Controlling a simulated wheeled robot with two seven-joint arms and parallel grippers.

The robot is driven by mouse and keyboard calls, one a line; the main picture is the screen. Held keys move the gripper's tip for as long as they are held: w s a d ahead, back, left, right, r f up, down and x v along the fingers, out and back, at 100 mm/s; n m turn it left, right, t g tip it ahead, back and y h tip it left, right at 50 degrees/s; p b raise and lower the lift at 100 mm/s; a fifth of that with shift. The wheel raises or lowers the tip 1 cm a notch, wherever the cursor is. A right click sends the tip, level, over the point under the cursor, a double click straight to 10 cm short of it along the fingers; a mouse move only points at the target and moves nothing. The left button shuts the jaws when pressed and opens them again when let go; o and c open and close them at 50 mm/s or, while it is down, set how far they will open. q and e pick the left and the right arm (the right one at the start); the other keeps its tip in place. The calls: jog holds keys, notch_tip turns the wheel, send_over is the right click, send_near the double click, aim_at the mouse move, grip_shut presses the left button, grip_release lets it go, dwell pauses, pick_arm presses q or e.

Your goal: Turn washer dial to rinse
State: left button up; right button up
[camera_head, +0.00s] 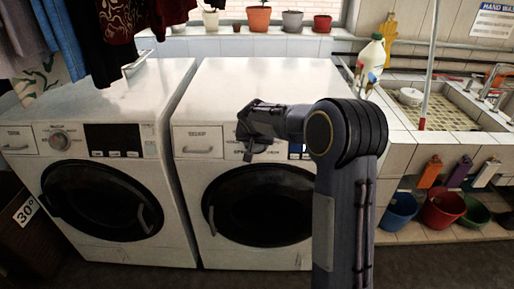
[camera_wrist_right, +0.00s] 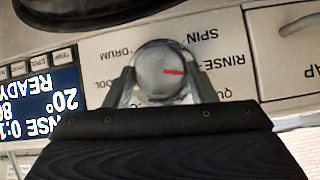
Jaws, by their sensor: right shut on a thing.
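My right gripper (camera_head: 246,136) is at the control panel of the right-hand washer (camera_head: 226,95). In the right wrist view the gripper (camera_wrist_right: 158,88) has one finger on each side of the round grey dial (camera_wrist_right: 154,66) and is shut on it. The dial's red mark points right, towards the side with the RINSE label (camera_wrist_right: 224,59). The panel print appears upside down, with SPIN and DRUM labels also readable. The blue display (camera_wrist_right: 45,103) shows partly cut-off text with "NSE", "20°" and "READY". In the head view the gripper hides the dial. My left gripper is out of view.
A second washer (camera_head: 100,80) with its own dial (camera_head: 59,140) stands to the left. Clothes (camera_head: 112,30) hang above it. A tiled sink (camera_head: 445,112) and coloured tubs (camera_head: 443,208) are on the right. Pots (camera_head: 258,18) line the sill.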

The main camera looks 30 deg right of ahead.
jog(key=shift+a+f+n+g+h+b, duration=0.2)
jog(key=shift+n+g+h+b, duration=0.35)
jog(key=shift+n+h, duration=0.35)
jog(key=shift+r, duration=0.1)
jog(key=o, duration=1)
jog(key=shift+w, duration=0.1)
jog(key=v, duration=0.7)
jog(key=shift+s+a+r+b, duration=0.2)
jog(key=shift+r+b, duration=0.1)
